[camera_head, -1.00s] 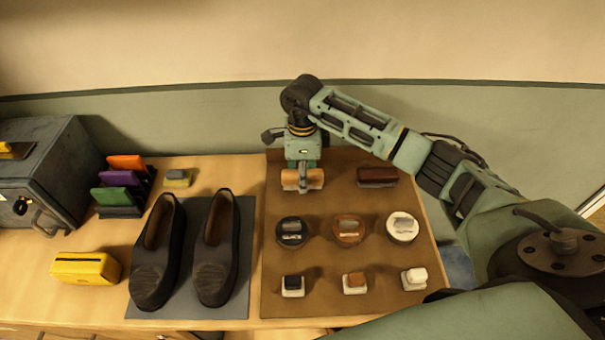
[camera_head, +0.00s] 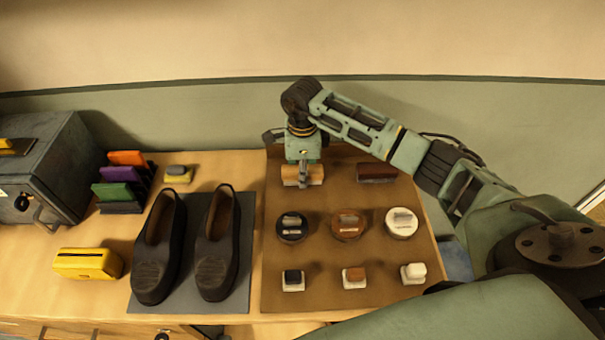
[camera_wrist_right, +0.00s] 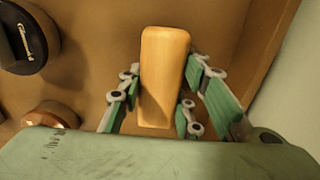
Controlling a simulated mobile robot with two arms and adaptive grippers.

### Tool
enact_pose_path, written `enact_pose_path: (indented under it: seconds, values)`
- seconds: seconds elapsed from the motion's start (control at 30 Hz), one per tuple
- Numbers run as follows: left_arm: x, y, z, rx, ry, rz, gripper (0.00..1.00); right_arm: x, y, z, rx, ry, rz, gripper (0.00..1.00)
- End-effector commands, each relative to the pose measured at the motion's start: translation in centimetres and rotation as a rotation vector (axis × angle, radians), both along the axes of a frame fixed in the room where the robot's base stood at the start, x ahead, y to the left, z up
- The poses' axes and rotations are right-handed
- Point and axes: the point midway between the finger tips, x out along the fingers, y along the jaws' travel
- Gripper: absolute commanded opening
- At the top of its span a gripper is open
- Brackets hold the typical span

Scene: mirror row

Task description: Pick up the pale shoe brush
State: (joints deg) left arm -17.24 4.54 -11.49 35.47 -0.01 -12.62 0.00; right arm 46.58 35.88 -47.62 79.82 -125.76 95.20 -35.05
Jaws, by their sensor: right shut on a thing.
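The pale shoe brush (camera_head: 317,174) lies at the back left of the brown mat (camera_head: 335,280). My right gripper (camera_head: 302,180) reaches down over it from above and is shut on its middle. In the right wrist view the brush's pale wooden back (camera_wrist_right: 165,70) stands between the two fingers, which touch its sides. The brush's underside is hidden, so I cannot tell whether it touches the mat. A dark red-brown brush (camera_head: 377,172) lies to its right. My left gripper is not in view.
Three round tins, including a dark one (camera_head: 292,226), stand in a row in front of the brush, with three small capped blocks (camera_head: 354,277) nearer. Dark shoes (camera_head: 217,245) stand on a grey mat to the left. A wall (camera_head: 220,120) rises close behind.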

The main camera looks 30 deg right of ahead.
Motion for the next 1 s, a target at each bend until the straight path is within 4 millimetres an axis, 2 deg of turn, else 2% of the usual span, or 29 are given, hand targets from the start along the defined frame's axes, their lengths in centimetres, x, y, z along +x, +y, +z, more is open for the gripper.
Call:
enact_pose_path:
  seconds: [0.37, 0.47, 0.57, 1.0]
  values:
    - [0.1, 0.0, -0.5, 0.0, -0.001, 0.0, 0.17, 0.1, 0.0, 0.8, 0.0, -0.003, 0.0, 0.03]
    - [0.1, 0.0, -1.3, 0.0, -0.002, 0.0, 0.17, 0.1, 0.0, 2.0, 0.0, -0.005, 0.001, 0.03]
    - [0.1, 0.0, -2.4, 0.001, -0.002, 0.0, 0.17, 0.2, -0.1, 4.0, -0.001, -0.009, 0.001, 0.03]
    - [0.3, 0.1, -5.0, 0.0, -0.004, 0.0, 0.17, -8.6, -2.9, 9.2, -0.003, -0.004, 0.001, 0.03]
